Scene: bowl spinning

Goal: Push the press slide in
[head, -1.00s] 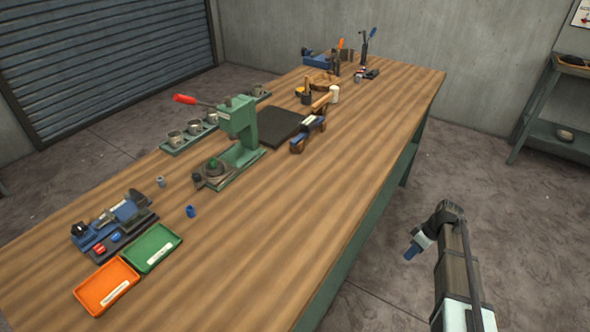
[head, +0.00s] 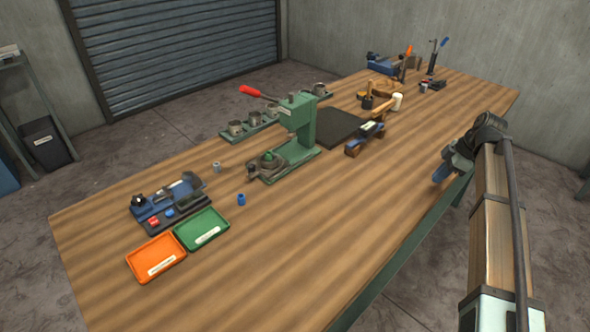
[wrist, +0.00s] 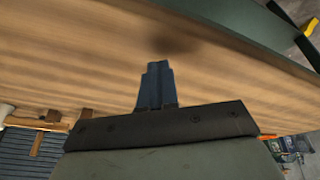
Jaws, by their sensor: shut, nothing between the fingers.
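The green arbor press (head: 303,125) with a red-tipped lever (head: 252,91) stands on the wooden bench (head: 340,215). At the front of its base, on the left, is the dark slide (head: 266,167) with a round fixture and a green piece on it. I cannot tell how far out the slide sits. My gripper (head: 440,174) is at the right edge of the bench, well right of the press and apart from it. In the wrist view my blue fingers (wrist: 156,85) are closed together and empty, with bare bench wood beyond them. The press does not show clearly in the wrist view.
Left of the press are a blue cylinder (head: 241,199), a grey cylinder (head: 216,166), an orange tray (head: 156,257) and a green tray (head: 201,230). The front middle of the bench is clear.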

